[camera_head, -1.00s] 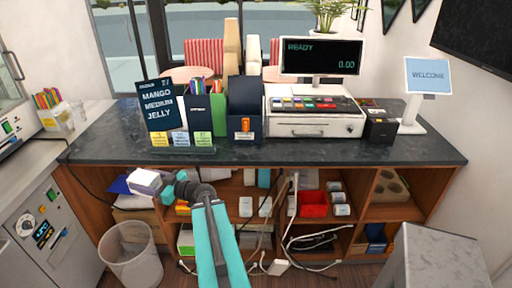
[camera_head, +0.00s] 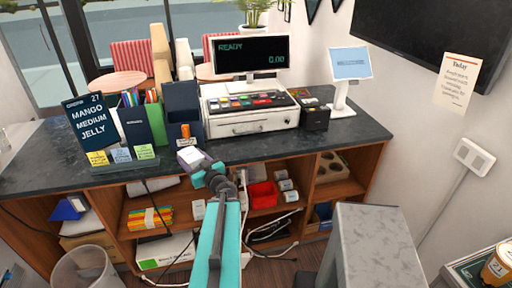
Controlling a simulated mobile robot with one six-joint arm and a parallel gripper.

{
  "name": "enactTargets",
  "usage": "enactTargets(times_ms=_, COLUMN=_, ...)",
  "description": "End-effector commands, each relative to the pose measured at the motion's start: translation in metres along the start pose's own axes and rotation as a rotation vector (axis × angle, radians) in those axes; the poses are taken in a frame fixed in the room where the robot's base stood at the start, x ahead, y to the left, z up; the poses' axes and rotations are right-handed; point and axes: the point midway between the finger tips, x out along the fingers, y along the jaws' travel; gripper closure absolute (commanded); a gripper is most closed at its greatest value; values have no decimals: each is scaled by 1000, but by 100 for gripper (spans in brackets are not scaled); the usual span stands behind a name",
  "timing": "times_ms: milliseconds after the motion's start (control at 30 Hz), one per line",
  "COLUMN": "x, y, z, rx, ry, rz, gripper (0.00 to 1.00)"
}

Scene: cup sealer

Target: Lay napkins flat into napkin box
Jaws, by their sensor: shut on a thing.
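My teal and grey arm reaches from the bottom of the head view. My gripper (camera_head: 205,172) is shut on a small stack of napkins (camera_head: 191,155), white on top with grey-purple sides. The stack shows in front of the counter's front edge, left of the cash register; its exact height and gap from the counter are hard to judge. A dark navy open-fronted box (camera_head: 183,105) stands on the counter behind it and looks like the napkin box. An orange item (camera_head: 186,131) shows at its front. The inside of the box is not clear.
The cash register (camera_head: 250,117) stands right of the box, with a small black box (camera_head: 315,117) beyond. A menu sign (camera_head: 90,120) and straw holders (camera_head: 143,125) stand left. A grey block (camera_head: 370,245) stands at front right. The counter's left end (camera_head: 45,160) is bare.

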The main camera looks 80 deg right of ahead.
Motion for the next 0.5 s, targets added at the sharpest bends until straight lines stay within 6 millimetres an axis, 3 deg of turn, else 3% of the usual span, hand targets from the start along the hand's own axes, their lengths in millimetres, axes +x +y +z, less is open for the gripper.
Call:
enactTargets(times_ms=33, x=-10, y=22, z=-4, rx=2, ry=1, rz=45, gripper=73)
enactTargets(times_ms=300, x=-65, y=120, z=-5, rx=2, ry=0, rz=264, gripper=73)
enactTargets(times_ms=500, x=-107, y=174, z=-4, rx=1, ry=-1, rz=396, gripper=73)
